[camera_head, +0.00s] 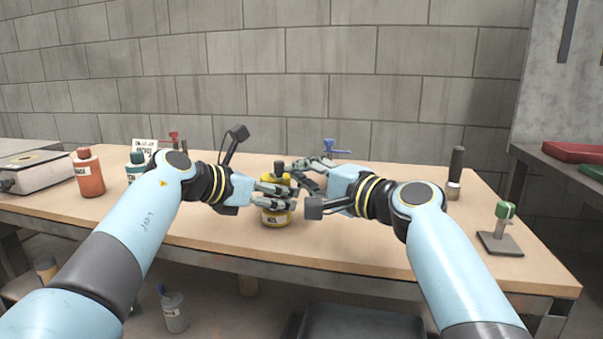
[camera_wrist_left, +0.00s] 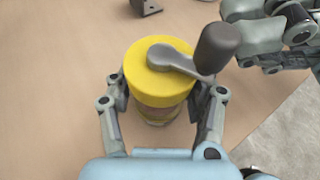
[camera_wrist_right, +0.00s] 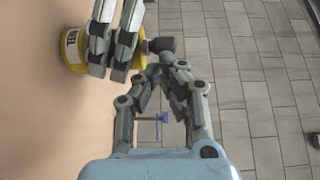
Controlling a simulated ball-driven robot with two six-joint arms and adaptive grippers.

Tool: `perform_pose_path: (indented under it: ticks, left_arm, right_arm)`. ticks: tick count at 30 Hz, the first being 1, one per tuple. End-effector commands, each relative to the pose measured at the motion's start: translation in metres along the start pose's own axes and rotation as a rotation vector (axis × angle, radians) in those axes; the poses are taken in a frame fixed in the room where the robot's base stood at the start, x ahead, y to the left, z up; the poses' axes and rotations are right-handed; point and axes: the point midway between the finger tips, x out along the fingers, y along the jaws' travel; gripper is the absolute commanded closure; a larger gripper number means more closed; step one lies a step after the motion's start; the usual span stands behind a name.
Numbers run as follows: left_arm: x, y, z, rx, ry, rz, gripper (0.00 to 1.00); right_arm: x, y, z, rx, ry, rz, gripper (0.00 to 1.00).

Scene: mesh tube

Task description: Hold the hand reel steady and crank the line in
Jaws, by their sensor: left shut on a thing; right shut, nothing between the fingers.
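The yellow hand reel (camera_head: 275,218) stands upright on the wooden bench, partly hidden by my fingers. Its label faces the head camera. In the left wrist view the reel's yellow top (camera_wrist_left: 150,82) carries a grey crank arm (camera_wrist_left: 172,57) with a dark knob (camera_wrist_left: 217,48) pointing right. My left gripper (camera_head: 293,198) is shut on the reel's sides, one finger on each side. My right gripper (camera_head: 303,170) is shut and empty, its fingertips close beside the knob. In the right wrist view the fingertips (camera_wrist_right: 157,72) sit just below the knob (camera_wrist_right: 161,44); contact cannot be told.
An orange bottle (camera_head: 90,174) and a teal bottle (camera_head: 136,167) stand at the left. A blue-handled item (camera_head: 330,148) lies behind. A dark upright cylinder (camera_head: 457,163) and a green-topped stand (camera_head: 503,225) are at the right. The bench front around the reel is clear.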

Motion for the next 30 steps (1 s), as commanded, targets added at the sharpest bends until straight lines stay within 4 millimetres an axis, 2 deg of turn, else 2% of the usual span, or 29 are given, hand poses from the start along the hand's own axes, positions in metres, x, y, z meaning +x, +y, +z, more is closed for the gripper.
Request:
perform_pose_path:
  ticks: [5, 12, 17, 19, 23, 27, 30]
  left_arm:
    - [0.000, 0.000, 0.000, 0.000, 0.000, 0.000, 0.84]
    - [0.000, 0.000, 0.000, 0.000, 0.000, 0.000, 0.84]
    - [0.000, 0.000, 0.000, 0.000, 0.000, 0.000, 0.84]
    - [0.000, 0.000, 0.000, 0.000, -0.001, 0.000, 0.84]
    - [0.000, 0.000, 0.000, 0.000, -0.001, 0.000, 0.84]
    - [0.000, 0.000, 0.001, 0.000, -0.001, 0.000, 0.84]
    - [0.000, 0.000, 0.001, 0.000, -0.001, 0.000, 0.84]
  right_arm:
    - [-0.026, 0.001, 0.000, -0.002, 0.001, 0.002, 1.00]
    - [-0.081, 0.002, -0.001, -0.003, 0.001, 0.004, 1.00]
    - [-0.106, 0.002, -0.001, -0.002, 0.001, 0.004, 1.00]
    - [-0.112, 0.001, 0.000, -0.001, 0.000, 0.003, 0.95]
    - [-0.109, 0.001, -0.002, -0.059, -0.024, 0.018, 0.78]
    - [-0.079, 0.001, -0.009, -0.293, -0.127, 0.080, 0.59]
    - [-0.050, -0.002, -0.016, -0.558, -0.263, 0.138, 0.59]
